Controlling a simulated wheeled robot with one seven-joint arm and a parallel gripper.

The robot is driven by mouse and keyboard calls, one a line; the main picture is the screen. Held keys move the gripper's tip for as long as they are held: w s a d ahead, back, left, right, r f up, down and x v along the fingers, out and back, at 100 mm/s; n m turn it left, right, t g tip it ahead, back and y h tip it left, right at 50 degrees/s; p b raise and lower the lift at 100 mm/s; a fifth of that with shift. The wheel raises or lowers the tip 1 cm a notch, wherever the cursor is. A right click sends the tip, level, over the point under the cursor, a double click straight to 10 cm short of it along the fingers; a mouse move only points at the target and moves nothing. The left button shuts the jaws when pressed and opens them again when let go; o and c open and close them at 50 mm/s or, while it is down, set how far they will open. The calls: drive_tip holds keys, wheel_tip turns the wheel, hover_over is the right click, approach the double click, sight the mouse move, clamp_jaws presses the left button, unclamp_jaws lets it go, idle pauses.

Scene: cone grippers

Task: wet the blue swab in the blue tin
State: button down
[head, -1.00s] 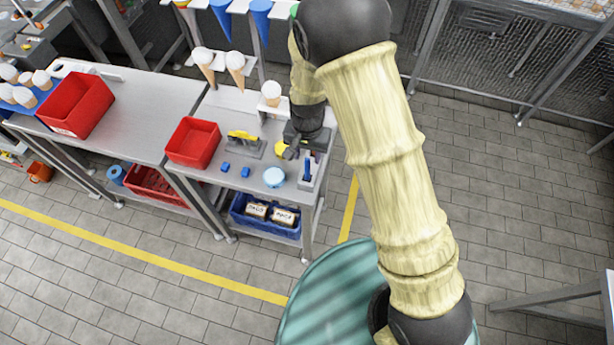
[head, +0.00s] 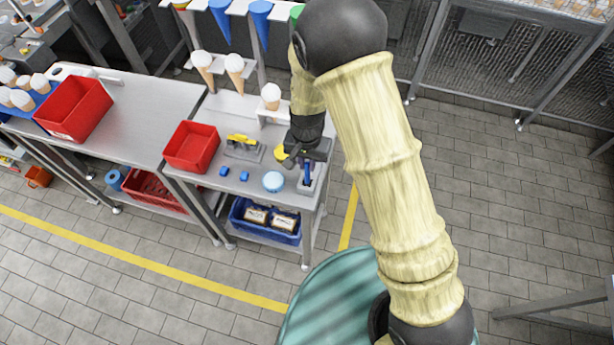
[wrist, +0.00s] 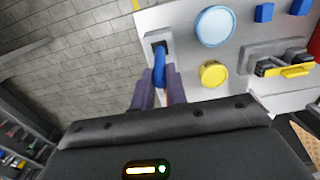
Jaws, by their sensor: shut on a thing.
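The blue swab (head: 308,174) stands in a grey holder at the right end of the table. The wrist view shows the swab (wrist: 160,67) as a blue handle between my fingers, its lower end at the holder's dark slot. My gripper (wrist: 157,92) is shut on it; in the head view my gripper (head: 308,162) is partly hidden by its own wrist. The blue tin (head: 273,181), a round light-blue disc, sits just left of the holder. The tin (wrist: 215,26) lies to the upper right of the swab in the wrist view, apart from my fingers.
A yellow round tin (wrist: 213,73) is close beside my fingers. A grey stand with a yellow tool (head: 242,140), two small blue blocks (head: 244,176) and a red bin (head: 192,146) lie further left. Cones (head: 271,97) stand in a rack behind.

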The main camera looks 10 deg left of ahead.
drive_tip(key=shift+r+p, duration=2.75)
drive_tip(key=shift+r, duration=0.75)
